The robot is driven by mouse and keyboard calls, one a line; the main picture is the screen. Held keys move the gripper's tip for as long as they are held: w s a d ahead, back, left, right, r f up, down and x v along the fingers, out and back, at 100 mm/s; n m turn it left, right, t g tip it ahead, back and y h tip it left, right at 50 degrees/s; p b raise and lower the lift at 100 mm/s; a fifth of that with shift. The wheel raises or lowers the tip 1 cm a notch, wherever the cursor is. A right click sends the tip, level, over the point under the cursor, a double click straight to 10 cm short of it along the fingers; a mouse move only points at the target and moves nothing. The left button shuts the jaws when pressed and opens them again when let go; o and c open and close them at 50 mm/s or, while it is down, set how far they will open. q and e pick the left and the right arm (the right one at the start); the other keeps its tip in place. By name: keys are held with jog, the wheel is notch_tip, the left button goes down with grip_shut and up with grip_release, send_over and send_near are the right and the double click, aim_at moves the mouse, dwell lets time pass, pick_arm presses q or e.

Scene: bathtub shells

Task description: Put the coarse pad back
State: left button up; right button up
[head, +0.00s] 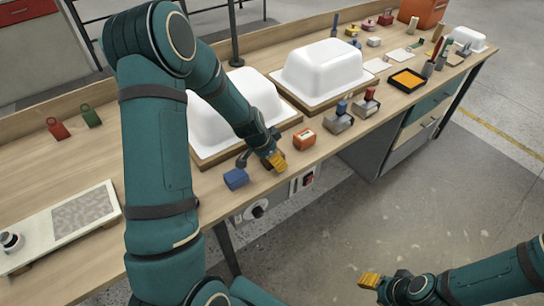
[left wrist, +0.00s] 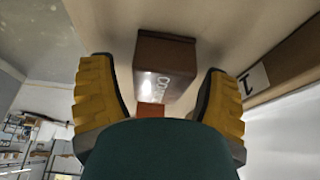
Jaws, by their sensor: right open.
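An orange-brown block (head: 304,139), which looks like the coarse pad, lies on the bench near its front edge. It also shows in the left wrist view (left wrist: 165,62), with pale lettering too blurred to read fully. My left gripper (head: 275,161) is just left of this block, fingers apart. In the left wrist view, the open yellow fingertips (left wrist: 160,95) frame the block, with gaps on both sides. A blue block (head: 236,178) lies left of the left gripper. My right gripper (head: 369,281) is open and empty over the floor, away from the bench.
Two white tub shells (head: 323,68) stand on wooden boards behind the blocks. Two metal holders with blue and red tops (head: 341,119) stand right of the orange-brown block. A black tray with orange filling (head: 407,80) is further right. A pale board (head: 70,222) lies at left.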

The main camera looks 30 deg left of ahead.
pick_arm(q)
jog(key=shift+r, duration=0.2)
jog(key=p+v, duration=0.3)
jog(key=v, duration=0.9)
jog(key=s+d+f+n+g, duration=0.1)
jog(key=s+d+f+n, duration=0.1)
jog(key=s+d+f, duration=0.2)
jog(key=s+d+f+n+h, duration=0.1)
jog(key=s+d+f+n, duration=0.1)
jog(key=s+d+f, duration=0.3)
jog(key=s+d+f+n+g+h, duration=0.1)
jog(key=s+d+f, duration=0.3)
jog(key=d+f, duration=0.5)
jog(key=d+n, duration=0.1)
jog(key=d, duration=0.5)
jog(key=shift+s+f+g, duration=0.25)
jog(key=shift+s+g, duration=0.05)
